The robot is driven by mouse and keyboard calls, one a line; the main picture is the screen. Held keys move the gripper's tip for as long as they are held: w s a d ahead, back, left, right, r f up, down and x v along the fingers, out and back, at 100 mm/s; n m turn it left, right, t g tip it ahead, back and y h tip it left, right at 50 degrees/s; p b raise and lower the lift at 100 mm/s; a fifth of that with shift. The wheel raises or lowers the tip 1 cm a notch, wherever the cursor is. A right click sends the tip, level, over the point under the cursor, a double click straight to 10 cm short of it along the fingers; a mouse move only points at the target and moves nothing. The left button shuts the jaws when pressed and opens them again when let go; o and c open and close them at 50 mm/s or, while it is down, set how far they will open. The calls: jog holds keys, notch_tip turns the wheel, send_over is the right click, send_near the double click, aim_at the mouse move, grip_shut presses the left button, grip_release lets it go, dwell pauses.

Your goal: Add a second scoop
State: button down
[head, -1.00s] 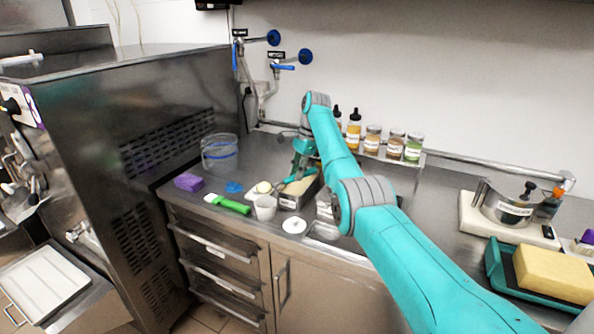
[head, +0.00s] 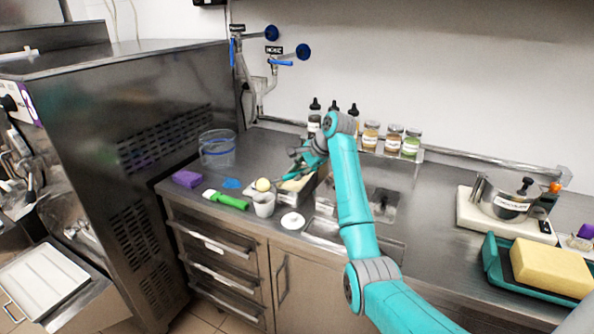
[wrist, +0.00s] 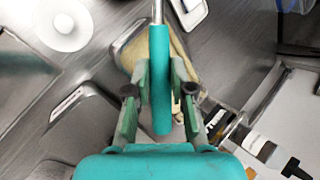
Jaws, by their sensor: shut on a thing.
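My gripper (wrist: 158,95) is shut on the teal handle (wrist: 160,70) of a scoop, whose metal shaft runs up out of the wrist view. The scoop's head is out of that view. In the head view my gripper (head: 303,160) is above a metal tub (head: 311,186) of pale ice cream. The tub also shows beneath the handle in the wrist view (wrist: 125,38). A white cup (head: 264,206) stands left of the tub. A pale ball of ice cream (head: 263,184) shows just above the cup's rim; whether it rests in the cup or behind it is unclear.
A round white lid (head: 292,221) lies right of the cup. A green-handled tool (head: 229,202), purple sponge (head: 186,179) and clear bucket (head: 217,150) are to the left. Jars (head: 391,138) and bottles line the wall. A pot (head: 505,200) and yellow sponge (head: 553,270) are at right.

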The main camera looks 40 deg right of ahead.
jog(key=t, duration=0.1)
jog(key=s+f+t, duration=0.1)
jog(key=t, duration=0.1)
jog(key=n+t, duration=0.1)
jog(key=t, duration=0.1)
jog(key=shift+s+a+f+h, duration=0.2)
jog(key=shift+f+h, duration=0.1)
jog(key=shift+h, duration=0.1)
jog(key=shift+s+f+n+t, duration=0.1)
jog(key=shift+f+n+t, duration=0.1)
jog(key=shift+t, duration=0.85)
jog(key=shift+s+f+n+t, duration=0.1)
jog(key=shift+f+n+t, duration=0.1)
jog(key=shift+t, duration=0.85)
jog(key=shift+w, duration=0.1)
